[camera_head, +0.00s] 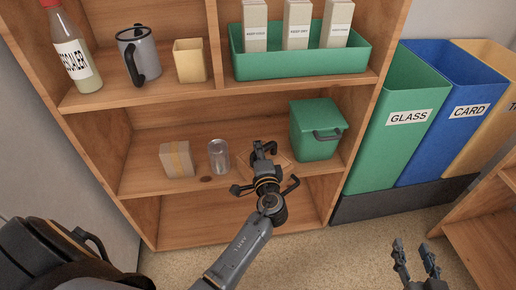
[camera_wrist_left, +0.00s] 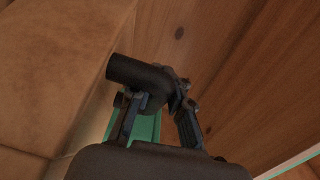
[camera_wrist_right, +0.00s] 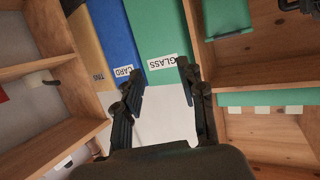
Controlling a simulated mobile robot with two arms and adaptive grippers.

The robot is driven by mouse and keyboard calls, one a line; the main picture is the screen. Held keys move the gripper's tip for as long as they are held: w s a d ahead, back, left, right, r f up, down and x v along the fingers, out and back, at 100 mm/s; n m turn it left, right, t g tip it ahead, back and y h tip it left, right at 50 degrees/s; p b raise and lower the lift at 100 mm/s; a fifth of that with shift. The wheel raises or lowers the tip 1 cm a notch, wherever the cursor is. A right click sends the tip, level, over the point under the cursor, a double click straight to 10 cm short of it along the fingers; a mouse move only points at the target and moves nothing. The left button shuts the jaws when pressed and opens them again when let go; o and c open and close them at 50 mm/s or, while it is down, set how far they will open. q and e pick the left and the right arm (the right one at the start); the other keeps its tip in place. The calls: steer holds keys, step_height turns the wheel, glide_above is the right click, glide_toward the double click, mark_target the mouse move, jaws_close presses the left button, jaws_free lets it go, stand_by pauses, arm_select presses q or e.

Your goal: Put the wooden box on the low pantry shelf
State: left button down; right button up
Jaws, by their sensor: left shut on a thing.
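My left gripper (camera_head: 264,150) reaches into the low shelf compartment (camera_head: 225,188), between a metal can and a green lidded bin. In the left wrist view its fingers (camera_wrist_left: 158,105) are shut on a dark, round handle (camera_wrist_left: 135,72). A tan surface (camera_wrist_left: 60,65), which seems to be the wooden box, fills the left of that view beside the handle. In the head view only a light wooden edge (camera_head: 284,163) shows behind the gripper; the rest is hidden. I cannot tell whether the box rests on the shelf. My right gripper (camera_head: 416,260) is open and empty, away from the shelves.
A tan parcel (camera_head: 177,160) and the can (camera_head: 219,156) stand left of my left gripper. The green bin (camera_head: 317,130) stands close on its right. The upper shelf holds a bottle (camera_head: 76,55), mug (camera_head: 139,55) and green tray (camera_head: 300,65).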

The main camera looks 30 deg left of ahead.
arm_select(q)
steer(key=c, duration=1.8)
jaws_free()
steer(key=shift+f, duration=0.1)
steer(key=o, duration=0.5)
steer(key=shift+o, duration=0.2)
